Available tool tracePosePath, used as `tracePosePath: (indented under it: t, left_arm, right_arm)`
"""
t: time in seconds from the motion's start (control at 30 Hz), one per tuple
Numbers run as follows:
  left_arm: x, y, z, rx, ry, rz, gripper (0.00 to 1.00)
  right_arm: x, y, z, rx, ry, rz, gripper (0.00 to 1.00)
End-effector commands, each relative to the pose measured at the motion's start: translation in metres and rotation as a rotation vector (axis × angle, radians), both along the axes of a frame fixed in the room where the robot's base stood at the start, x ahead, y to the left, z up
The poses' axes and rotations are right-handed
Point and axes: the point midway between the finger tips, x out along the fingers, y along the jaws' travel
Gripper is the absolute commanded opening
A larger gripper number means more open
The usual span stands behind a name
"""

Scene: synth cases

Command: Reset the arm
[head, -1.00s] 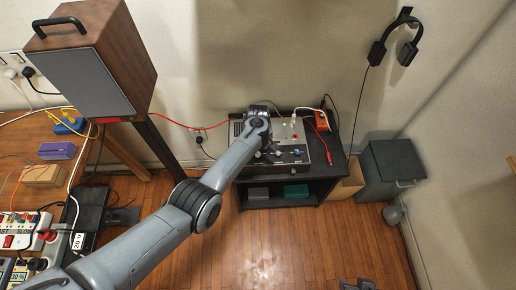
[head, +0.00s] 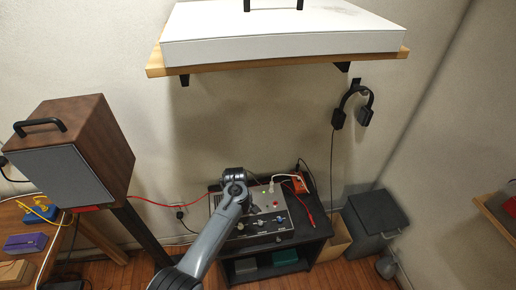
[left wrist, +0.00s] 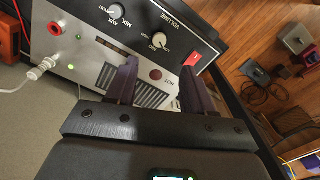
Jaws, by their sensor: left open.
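My left arm (head: 212,240) reaches up from the bottom of the head view to the synth case (head: 283,222), a grey box with knobs on a low black stand. Its hand (head: 233,182) is above the case's back left part, and its fingers cannot be made out there. In the left wrist view, my left gripper (left wrist: 160,72) is open, with two dark fingers apart and nothing between them. The case's panel (left wrist: 135,28) lies beyond them, with knobs, a red switch (left wrist: 194,59) and a slotted vent (left wrist: 150,96). I cannot tell whether the fingers touch it. My right gripper is not in view.
A wooden speaker (head: 105,145) stands left of the arm. A wall shelf (head: 285,66) holding a white case (head: 280,40) is above. Headphones (head: 352,104) hang on the wall. A dark bin (head: 372,222) stands right of the black stand (head: 318,235).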

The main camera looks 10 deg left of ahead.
Motion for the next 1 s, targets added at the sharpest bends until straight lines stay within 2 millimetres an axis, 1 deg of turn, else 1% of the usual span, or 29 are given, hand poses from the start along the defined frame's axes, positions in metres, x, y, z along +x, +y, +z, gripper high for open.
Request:
tracePosePath:
  t: [0.07,0.17,0.27,0.3,0.37,0.4,0.47,0.5,0.57,0.6,0.63,0.67,0.7,0.73,0.83,0.9,0.93,1.0]
  left_arm:
    - [-0.005,0.0,-0.006,0.0,0.011,0.0,0.52]
    - [-0.019,0.001,-0.025,0.001,0.041,0.001,0.52]
    - [-0.047,0.004,-0.058,0.004,0.098,0.004,0.52]
    - [-0.062,0.007,-0.074,0.007,0.127,0.006,0.52]
    - [-0.089,0.012,-0.101,0.012,0.176,0.01,0.52]
    - [-0.11,0.016,-0.12,0.016,0.209,0.013,0.52]
    - [-0.145,0.024,-0.149,0.023,0.254,0.019,0.52]
    - [-0.17,0.029,-0.166,0.026,0.279,0.02,0.52]
    - [-0.206,0.037,-0.188,0.03,0.302,0.015,0.52]
    - [-0.228,0.042,-0.199,0.033,0.312,0.008,0.52]
    - [-0.245,0.046,-0.205,0.033,0.316,0.002,0.52]
    - [-0.26,0.049,-0.21,0.033,0.319,-0.009,0.52]
    - [-0.28,0.053,-0.215,0.034,0.318,-0.028,0.52]
    - [-0.295,0.056,-0.217,0.034,0.316,-0.044,0.52]
    - [-0.339,0.064,-0.215,0.03,0.295,-0.118,0.52]
    - [-0.363,0.066,-0.204,0.026,0.267,-0.186,0.52]
    - [-0.373,0.067,-0.198,0.024,0.253,-0.217,0.52]
    - [-0.39,0.066,-0.178,0.02,0.213,-0.296,0.52]
  right_arm:
    - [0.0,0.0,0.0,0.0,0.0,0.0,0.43]
    - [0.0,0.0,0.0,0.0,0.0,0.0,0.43]
    - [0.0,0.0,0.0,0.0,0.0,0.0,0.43]
    - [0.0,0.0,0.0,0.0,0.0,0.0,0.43]
    - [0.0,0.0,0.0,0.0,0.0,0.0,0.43]
    - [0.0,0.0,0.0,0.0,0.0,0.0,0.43]
    - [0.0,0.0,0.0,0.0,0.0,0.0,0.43]
    - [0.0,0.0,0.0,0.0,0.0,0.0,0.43]
    - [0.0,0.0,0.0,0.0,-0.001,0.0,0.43]
    - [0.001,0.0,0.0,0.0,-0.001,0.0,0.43]
    - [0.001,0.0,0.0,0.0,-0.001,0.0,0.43]
    - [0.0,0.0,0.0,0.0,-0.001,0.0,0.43]
    - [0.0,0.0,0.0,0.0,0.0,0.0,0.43]
    - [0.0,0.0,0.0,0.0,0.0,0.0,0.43]
    - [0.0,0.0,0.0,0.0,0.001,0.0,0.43]
    - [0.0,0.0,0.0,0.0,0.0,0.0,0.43]
    - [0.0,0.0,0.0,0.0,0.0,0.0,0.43]
    - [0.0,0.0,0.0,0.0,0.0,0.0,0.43]
